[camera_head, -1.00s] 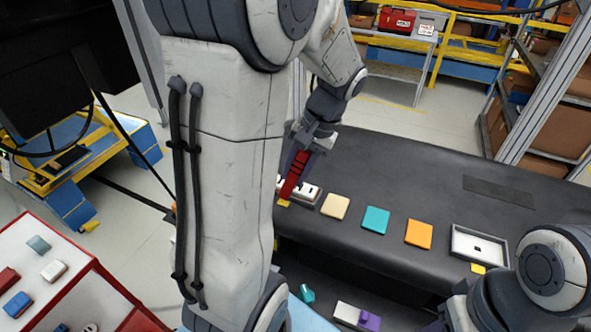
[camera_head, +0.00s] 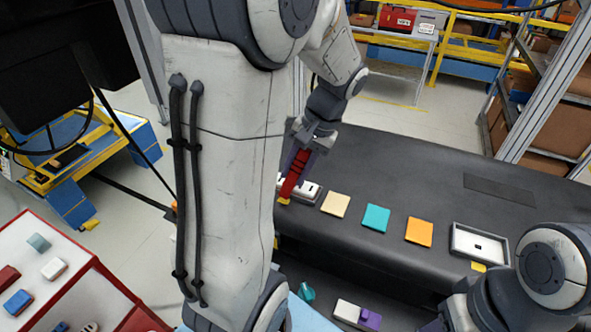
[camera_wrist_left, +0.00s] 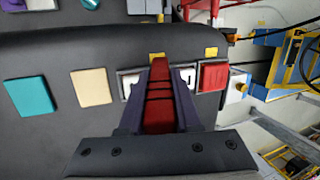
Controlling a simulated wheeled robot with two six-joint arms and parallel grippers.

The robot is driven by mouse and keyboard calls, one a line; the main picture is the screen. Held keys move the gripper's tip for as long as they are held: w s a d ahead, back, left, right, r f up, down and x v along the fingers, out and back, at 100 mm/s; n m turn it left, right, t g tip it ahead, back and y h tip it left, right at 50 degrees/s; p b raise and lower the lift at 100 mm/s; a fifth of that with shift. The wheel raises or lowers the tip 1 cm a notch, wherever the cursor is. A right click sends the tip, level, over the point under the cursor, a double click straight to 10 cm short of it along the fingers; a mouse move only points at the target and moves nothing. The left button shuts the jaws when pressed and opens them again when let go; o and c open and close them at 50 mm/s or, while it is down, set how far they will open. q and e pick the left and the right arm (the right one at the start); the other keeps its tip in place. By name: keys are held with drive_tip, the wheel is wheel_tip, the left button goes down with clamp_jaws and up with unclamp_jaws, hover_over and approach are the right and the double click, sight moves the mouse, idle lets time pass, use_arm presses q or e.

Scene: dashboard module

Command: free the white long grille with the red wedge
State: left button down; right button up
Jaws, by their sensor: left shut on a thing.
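The red wedge (camera_head: 293,180) is a long red bar with dark bands, and it also shows in the left wrist view (camera_wrist_left: 159,100). My left gripper (camera_head: 300,157) is shut on it, with a finger on each side (camera_wrist_left: 158,112). The wedge points down at the white long grille (camera_head: 311,192), which sits in a grey frame on the dark bench. In the left wrist view the grille (camera_wrist_left: 188,77) shows on both sides of the wedge, which hides its middle. I cannot tell whether the wedge tip is under its edge. My right arm shows at lower right; its gripper is out of view.
Cream (camera_head: 335,204), teal (camera_head: 376,219) and orange (camera_head: 419,233) tiles lie in a row right of the grille. An open tray (camera_head: 479,244) stands at the bench's right. A red block (camera_wrist_left: 214,76) sits beside the grille in the wrist view. The bench behind is mostly clear.

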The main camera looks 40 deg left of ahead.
use_arm(q)
drive_tip(key=shift+f+b, duration=0.3)
drive_tip(key=shift+f, duration=0.1)
idle(0.8)
wheel_tip(320, 180, up, 7)
drive_tip(key=p, duration=0.6)
drive_tip(key=shift+r+p, duration=0.1)
drive_tip(key=shift+p, duration=0.2)
